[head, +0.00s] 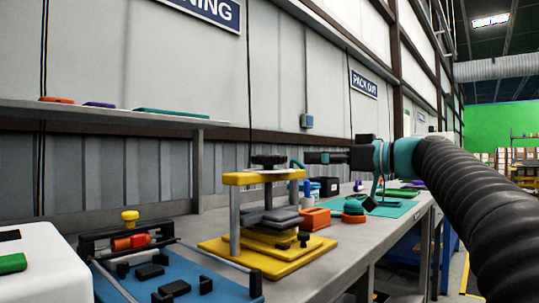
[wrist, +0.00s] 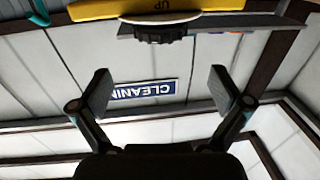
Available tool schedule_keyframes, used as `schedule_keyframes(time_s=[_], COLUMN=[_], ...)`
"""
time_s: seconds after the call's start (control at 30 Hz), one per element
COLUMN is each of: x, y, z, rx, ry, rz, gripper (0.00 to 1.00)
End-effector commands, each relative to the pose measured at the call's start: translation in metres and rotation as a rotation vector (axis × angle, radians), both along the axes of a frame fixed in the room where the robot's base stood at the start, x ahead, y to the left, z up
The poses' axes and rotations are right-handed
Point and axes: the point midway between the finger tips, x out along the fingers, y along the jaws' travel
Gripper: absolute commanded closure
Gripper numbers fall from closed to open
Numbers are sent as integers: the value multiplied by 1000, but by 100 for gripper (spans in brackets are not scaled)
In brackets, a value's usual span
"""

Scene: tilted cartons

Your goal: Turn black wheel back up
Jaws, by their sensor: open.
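The black wheel (head: 268,160) sits on top of the yellow crossbar (head: 252,178) of a yellow press with grey posts. My gripper (head: 310,158) is to the right of the wheel in the head view, at about its height and apart from it. The wrist view is upside down. There the ridged black wheel (wrist: 160,34) shows at the top against the yellow crossbar (wrist: 120,10), which bears the letters "UP". My gripper's two fingers (wrist: 159,88) are spread wide with nothing between them. The wheel lies beyond the fingertips.
A teal hooked tube (head: 302,172) stands close by the press on the right. Grey blocks (head: 270,219) lie under the crossbar. An orange box (head: 315,218) and a teal mat (head: 392,208) are to the right on the bench. A blue fixture (head: 170,280) stands in front left.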

Motion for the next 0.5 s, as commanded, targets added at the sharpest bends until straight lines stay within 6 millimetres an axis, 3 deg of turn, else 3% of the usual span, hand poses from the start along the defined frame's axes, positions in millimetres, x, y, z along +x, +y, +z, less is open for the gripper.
schedule_keyframes(time_s=[0.17,0.5], x=[11,43], y=[18,74], z=[1,2], rx=[0,0], ry=[-1,0], rz=[4,5], gripper=[0,0])
